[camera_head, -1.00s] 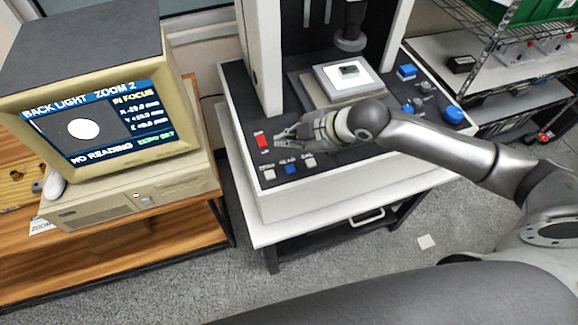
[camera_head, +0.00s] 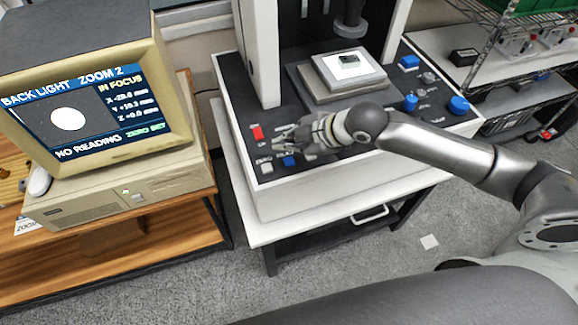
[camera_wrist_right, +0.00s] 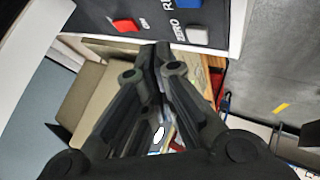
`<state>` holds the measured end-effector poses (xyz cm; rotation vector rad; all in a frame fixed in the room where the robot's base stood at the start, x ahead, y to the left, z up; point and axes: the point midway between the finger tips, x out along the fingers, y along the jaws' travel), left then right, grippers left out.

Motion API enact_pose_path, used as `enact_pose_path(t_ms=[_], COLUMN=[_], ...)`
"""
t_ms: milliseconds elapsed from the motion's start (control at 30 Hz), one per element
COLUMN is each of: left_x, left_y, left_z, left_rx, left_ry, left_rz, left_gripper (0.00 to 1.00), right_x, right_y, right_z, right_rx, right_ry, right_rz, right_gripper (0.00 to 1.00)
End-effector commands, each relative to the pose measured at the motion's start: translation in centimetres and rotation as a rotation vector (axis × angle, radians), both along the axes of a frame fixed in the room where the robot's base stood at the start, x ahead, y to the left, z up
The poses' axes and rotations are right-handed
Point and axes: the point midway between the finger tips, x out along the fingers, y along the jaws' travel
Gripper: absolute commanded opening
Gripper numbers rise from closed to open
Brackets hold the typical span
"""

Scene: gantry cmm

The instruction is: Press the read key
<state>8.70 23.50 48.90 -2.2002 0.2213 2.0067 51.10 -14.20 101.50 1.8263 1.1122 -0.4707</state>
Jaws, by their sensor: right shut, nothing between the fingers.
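The read key is a blue key (camera_head: 289,161) at the front left of the machine's dark control panel. It also shows at the top of the right wrist view (camera_wrist_right: 190,4), where only an "R" of its label is visible. My right gripper (camera_head: 279,138) is shut and empty, above the panel just behind the blue key, pointing left. In the right wrist view its fingertips (camera_wrist_right: 156,52) are together, below the keys in the picture. I cannot tell the height of the fingertips above the panel. My left gripper is not in view.
A white zero key (camera_head: 266,168) sits left of the blue key, and a red switch (camera_head: 257,133) lies behind it. A monitor (camera_head: 85,110) reads "NO READING". The machine's column (camera_head: 257,55) and stage (camera_head: 348,68) stand behind my gripper. Blue knobs (camera_head: 459,105) are at right.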

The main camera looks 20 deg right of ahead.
Motion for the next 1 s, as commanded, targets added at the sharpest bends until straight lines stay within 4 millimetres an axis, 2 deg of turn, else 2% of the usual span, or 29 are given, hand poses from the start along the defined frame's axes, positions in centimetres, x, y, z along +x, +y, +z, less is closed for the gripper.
enact_pose_path(t_ms=[33, 100, 300, 1000], left_x=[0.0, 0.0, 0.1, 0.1], left_y=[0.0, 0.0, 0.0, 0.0], left_z=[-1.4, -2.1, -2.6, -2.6], left_rx=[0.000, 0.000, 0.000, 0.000], left_ry=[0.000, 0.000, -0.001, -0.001], left_rz=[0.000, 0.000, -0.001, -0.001], left_gripper=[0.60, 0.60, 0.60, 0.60], right_x=[0.0, 0.0, 0.1, 0.0], right_y=[0.0, 0.0, 0.0, 0.0], right_z=[-1.3, -2.0, -3.6, -3.8], right_rx=[0.000, 0.000, 0.001, 0.001], right_ry=[-0.001, -0.001, -0.001, 0.000], right_rz=[-0.001, -0.001, -0.001, -0.001], right_gripper=[0.00, 0.00, 0.00, 0.00])
